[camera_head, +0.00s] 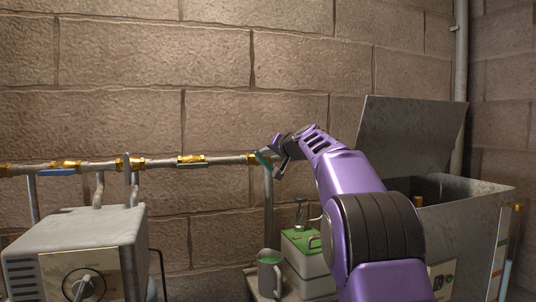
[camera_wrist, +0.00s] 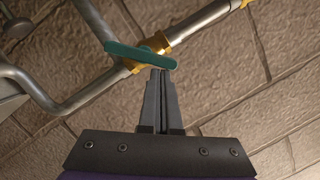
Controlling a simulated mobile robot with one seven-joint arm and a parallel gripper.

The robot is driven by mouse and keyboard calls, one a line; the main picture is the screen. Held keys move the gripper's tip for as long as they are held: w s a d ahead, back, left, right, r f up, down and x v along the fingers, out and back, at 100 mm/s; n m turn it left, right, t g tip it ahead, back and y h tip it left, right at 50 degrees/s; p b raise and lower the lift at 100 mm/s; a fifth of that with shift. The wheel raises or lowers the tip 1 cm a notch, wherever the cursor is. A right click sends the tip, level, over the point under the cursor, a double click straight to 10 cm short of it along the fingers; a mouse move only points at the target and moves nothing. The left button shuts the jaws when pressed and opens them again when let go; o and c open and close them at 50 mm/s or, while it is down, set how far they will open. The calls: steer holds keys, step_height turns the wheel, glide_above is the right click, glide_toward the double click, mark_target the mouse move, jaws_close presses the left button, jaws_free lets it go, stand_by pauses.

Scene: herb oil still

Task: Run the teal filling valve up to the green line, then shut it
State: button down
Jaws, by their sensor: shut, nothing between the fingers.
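The teal filling valve has a teal lever handle on a brass body at the right end of the wall pipe in the head view (camera_head: 264,160). In the wrist view its handle (camera_wrist: 128,52) lies at a slant to the pipe through the brass body. My gripper (camera_wrist: 160,72) is shut, with its fingertips right at the handle's right end and nothing between them. I cannot tell if they touch it. In the head view my gripper (camera_head: 281,152) is just right of the valve. I cannot make out the green line for certain.
A grey machine with a dial (camera_head: 75,255) stands left. A mug (camera_head: 270,275) and a green-topped box (camera_head: 305,265) stand below my arm. An open metal tank (camera_head: 470,235) is right.

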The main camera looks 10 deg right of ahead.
steer(key=shift+s+a+f+n+h+b, duration=0.1)
steer(key=shift+a+n+h+b, duration=0.2)
steer(key=shift+n, duration=0.45)
steer(key=shift+a+f+n+h+b, duration=0.15)
steer(key=shift+a+n+h, duration=0.15)
steer(key=shift+n, duration=0.45)
steer(key=shift+a+n+h, duration=0.25)
steer(key=shift+n+h, duration=0.05)
steer(key=shift+n, duration=0.4)
steer(key=shift+s+b, duration=0.2)
steer(key=shift+b, duration=0.1)
steer(key=b+v, duration=0.2)
steer(key=v, duration=1.5)
steer(key=shift+s, duration=0.15)
